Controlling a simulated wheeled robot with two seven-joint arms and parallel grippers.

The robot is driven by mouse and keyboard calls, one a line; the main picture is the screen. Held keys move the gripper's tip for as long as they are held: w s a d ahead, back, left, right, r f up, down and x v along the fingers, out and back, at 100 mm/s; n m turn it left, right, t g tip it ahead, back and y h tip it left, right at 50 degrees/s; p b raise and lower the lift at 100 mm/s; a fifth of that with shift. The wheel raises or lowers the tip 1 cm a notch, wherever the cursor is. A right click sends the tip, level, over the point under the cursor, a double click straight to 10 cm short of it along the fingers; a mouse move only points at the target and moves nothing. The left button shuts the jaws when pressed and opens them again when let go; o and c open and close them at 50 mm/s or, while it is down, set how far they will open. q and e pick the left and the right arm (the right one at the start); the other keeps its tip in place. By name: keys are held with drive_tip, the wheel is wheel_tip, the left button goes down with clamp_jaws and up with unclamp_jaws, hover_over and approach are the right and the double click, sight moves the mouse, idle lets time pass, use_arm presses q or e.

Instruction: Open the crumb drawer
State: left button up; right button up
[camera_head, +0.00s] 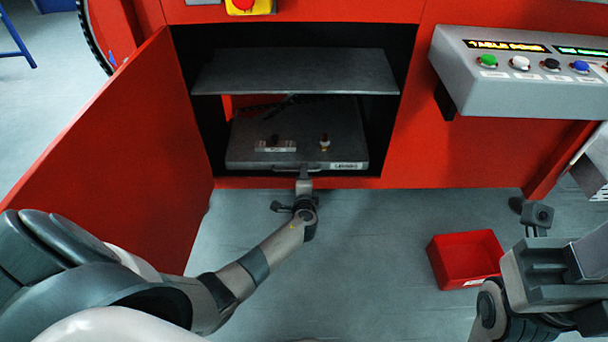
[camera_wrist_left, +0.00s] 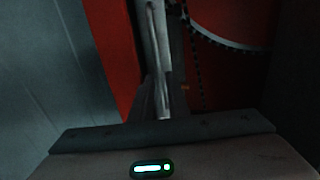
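The crumb drawer (camera_head: 345,140) is a flat grey unit low inside the open cabinet, with a white label at its front right. Its front lies near the cabinet's lower edge. My left gripper (camera_head: 304,180) is at the middle of the drawer's front edge, by a small handle (camera_head: 312,167). Its fingertips overlap the handle area, and whether they grip it cannot be told. The dark left wrist view shows a narrow grey upright shape above the gripper body, with no clear finger gap. My right gripper (camera_head: 537,214) is at the right, away from the cabinet; its finger state is unclear.
The red cabinet door (camera_head: 125,150) stands swung open at the left. A grey shelf (camera_head: 295,72) spans the cabinet above the drawer. A button panel (camera_head: 530,65) juts out at the right. A red bin (camera_head: 464,258) is on the floor. Floor before the cabinet is otherwise clear.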

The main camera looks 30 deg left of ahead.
use_arm(q)
clamp_jaws()
idle(1.4)
